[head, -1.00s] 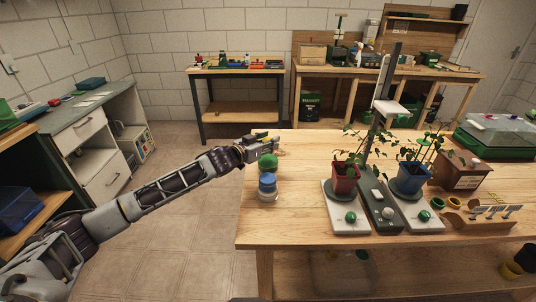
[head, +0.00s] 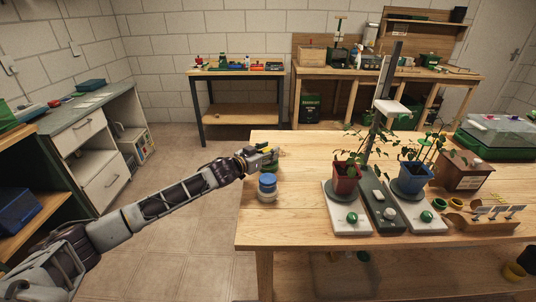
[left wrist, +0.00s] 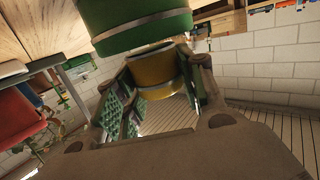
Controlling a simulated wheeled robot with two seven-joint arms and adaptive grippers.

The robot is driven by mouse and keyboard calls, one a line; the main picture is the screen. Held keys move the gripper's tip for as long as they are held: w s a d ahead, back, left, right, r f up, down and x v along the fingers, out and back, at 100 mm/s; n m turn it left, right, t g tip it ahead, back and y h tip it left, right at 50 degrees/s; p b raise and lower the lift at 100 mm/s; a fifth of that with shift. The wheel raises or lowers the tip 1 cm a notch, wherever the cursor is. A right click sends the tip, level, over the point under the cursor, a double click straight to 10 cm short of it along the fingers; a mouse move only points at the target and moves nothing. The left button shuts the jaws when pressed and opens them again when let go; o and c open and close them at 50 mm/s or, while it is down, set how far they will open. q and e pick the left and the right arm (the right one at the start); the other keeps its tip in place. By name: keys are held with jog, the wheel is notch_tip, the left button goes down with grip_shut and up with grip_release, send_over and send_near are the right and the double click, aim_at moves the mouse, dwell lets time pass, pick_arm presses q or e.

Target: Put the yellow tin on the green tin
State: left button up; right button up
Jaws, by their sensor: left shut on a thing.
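The yellow tin (left wrist: 155,75) is between the fingers of my left gripper (head: 268,151), which is shut on it. In the left wrist view, which looks upside down, the green tin (left wrist: 140,25) lies against or very close to the yellow tin, on its underside. I cannot tell whether they touch. My right gripper is not in view.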

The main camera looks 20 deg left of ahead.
pick_arm(q)
jog(key=shift+f, duration=0.25)
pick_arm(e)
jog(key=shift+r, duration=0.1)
pick_arm(q)
jog(key=o, duration=1)
jog(key=shift+r, duration=0.1)
jog(key=shift+s, duration=0.1)
jog(key=shift+v, duration=3.4)
jog(key=shift+p+v, duration=0.3)
jog(key=shift+v, duration=2.15)
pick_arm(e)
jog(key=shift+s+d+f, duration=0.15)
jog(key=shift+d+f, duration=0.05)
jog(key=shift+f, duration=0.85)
